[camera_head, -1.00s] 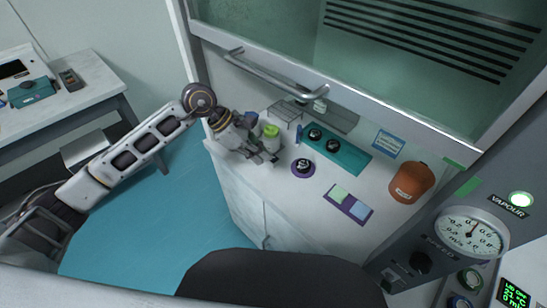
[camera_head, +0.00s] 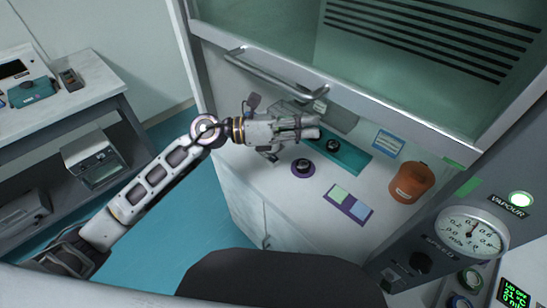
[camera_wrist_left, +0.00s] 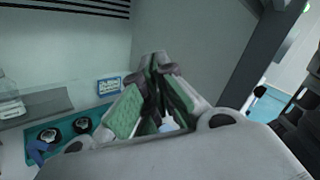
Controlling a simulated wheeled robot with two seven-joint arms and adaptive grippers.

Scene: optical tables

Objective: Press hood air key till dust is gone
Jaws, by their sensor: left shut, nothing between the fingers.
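My left gripper (camera_head: 312,128) reaches in from the left, pointing right above the hood's counter. It is shut and empty, and in the head view it covers part of the teal mat (camera_head: 352,159). The left wrist view shows its green-padded fingers (camera_wrist_left: 158,62) converging. On the control panel at the lower right are a green-ringed button (camera_head: 470,277) and a blue-ringed button (camera_head: 458,302). I cannot tell which control is the air key. The gripper is far from this panel. I cannot make out any dust. My right gripper is not in view.
The hood's sash handle (camera_head: 275,76) is close above the gripper. The counter also holds an orange container (camera_head: 410,183), a purple mat (camera_head: 349,204) and a dark round piece on a purple disc (camera_head: 303,168). A gauge (camera_head: 471,232) and lit vapour lamp (camera_head: 521,199) are at right.

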